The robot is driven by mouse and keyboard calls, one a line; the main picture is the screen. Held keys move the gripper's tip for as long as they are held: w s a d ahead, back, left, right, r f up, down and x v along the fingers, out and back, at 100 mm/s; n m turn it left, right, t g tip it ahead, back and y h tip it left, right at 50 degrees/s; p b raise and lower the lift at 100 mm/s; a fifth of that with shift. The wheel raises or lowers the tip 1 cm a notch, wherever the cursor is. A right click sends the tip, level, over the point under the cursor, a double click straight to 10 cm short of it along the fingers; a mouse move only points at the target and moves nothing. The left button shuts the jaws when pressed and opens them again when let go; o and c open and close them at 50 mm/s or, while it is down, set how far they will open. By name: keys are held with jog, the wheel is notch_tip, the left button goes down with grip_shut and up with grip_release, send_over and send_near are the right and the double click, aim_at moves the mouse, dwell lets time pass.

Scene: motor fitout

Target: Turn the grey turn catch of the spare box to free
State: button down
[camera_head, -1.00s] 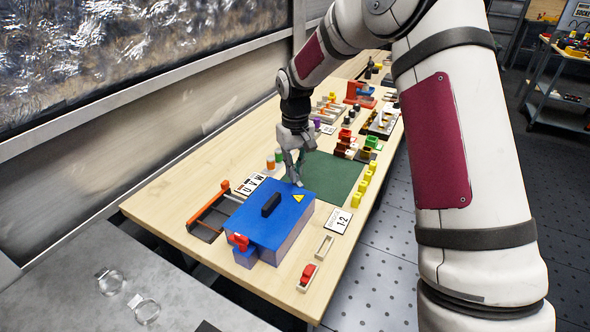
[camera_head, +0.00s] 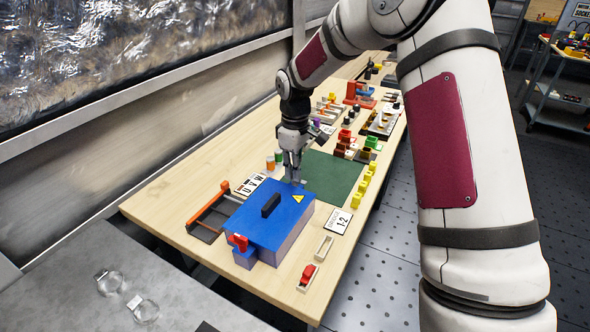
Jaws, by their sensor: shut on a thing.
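The spare box is the blue box (camera_head: 257,226) with a black handle (camera_head: 271,204) and a yellow warning triangle (camera_head: 298,198) on its lid. It stands on the near part of the wooden bench. My gripper (camera_head: 294,180) points down at the far edge of the box lid. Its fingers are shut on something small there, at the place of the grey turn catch. The catch itself is hidden by the fingers or too small to make out, so I cannot tell its angle.
A red part (camera_head: 238,241) sits at the box's near corner. An orange-ended black rack (camera_head: 208,212) lies left of the box. A green mat (camera_head: 332,172) lies behind it, with yellow blocks (camera_head: 363,187) along its right side. A white label card (camera_head: 338,221) lies to the right.

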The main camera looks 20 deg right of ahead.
dwell(0.4)
jog(key=c, duration=1.7)
grip_release()
jog(key=shift+r, duration=0.1)
notch_tip(320, 180, up, 12)
